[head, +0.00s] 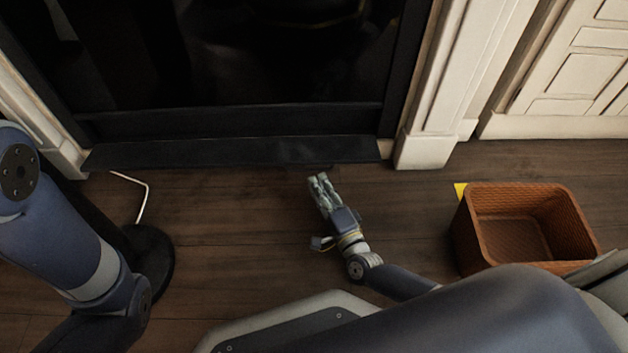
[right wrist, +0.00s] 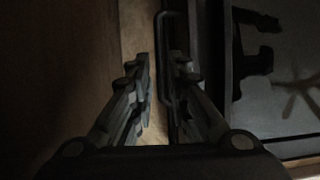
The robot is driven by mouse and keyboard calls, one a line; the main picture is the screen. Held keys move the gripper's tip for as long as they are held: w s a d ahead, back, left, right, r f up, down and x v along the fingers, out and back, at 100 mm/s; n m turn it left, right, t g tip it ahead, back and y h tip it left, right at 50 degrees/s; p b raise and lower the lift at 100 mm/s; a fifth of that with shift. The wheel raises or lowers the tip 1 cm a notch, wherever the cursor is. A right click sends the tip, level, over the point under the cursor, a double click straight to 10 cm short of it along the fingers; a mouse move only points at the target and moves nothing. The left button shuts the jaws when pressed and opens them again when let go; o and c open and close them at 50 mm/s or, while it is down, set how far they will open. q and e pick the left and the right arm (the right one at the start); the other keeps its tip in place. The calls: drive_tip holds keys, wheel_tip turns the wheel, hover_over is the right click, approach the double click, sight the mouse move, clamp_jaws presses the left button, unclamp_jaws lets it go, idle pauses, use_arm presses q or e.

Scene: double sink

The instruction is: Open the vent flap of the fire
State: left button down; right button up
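The fire (head: 250,50) is a dark unit in a pale surround at the top of the head view. A long black strip (head: 230,153) runs along its foot; I cannot tell whether this is the vent flap or a fixed ledge. My right gripper (head: 318,178) is low over the floor, just in front of the strip. In the right wrist view its fingers (right wrist: 160,65) are apart. A thin dark bent bar, like a handle (right wrist: 161,35), runs into the gap, close to the right-hand finger; contact is unclear. My left arm shows at left, but its gripper does not.
A thin white bent rod (head: 144,200) is at the left, near a dark round base (head: 160,262). The floor between is clear.

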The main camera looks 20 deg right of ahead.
drive_tip(key=w+b, duration=0.1)
drive_tip(key=w, duration=0.3)
drive_tip(key=shift+a, duration=0.2)
